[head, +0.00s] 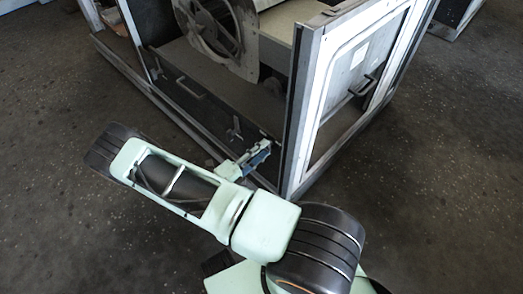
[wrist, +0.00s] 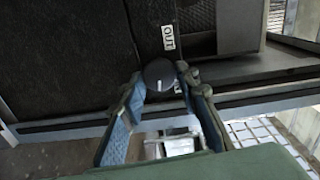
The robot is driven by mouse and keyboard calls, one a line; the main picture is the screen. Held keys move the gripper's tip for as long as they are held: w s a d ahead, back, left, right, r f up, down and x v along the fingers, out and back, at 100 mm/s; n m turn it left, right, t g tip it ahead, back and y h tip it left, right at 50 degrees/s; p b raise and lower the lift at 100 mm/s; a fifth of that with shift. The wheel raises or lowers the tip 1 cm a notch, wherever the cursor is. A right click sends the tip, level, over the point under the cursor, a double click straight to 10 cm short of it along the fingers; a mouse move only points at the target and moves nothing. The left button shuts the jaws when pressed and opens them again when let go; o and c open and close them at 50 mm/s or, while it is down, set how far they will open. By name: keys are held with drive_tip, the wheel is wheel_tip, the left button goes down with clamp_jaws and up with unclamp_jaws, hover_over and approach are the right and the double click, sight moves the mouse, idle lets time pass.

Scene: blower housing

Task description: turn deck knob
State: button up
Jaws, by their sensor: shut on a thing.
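The deck knob (wrist: 159,75) is a dark round knob with a short white mark on its face, in the middle of the wrist view. My gripper (wrist: 160,80) is shut on it, with one blue-padded finger at its left side and the other at its right. A white label reading "OUT" (wrist: 168,38) sits on the dark panel just beyond the knob. In the head view, my gripper (head: 258,156) is at the housing's low front edge, beside the corner post. The knob cannot be made out there.
The blower housing has a white-framed door (head: 335,130) with a handle at right and a round fan (head: 212,25) inside. A bar handle (head: 190,88) is on the low front panel. The speckled floor (head: 440,180) is clear at right.

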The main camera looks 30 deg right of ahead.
drive_tip(key=shift+n, duration=0.6)
drive_tip(key=o, duration=1.2)
drive_tip(key=shift+c, duration=0.2)
drive_tip(key=shift+a, duration=0.15)
drive_tip(key=v, duration=1.2)
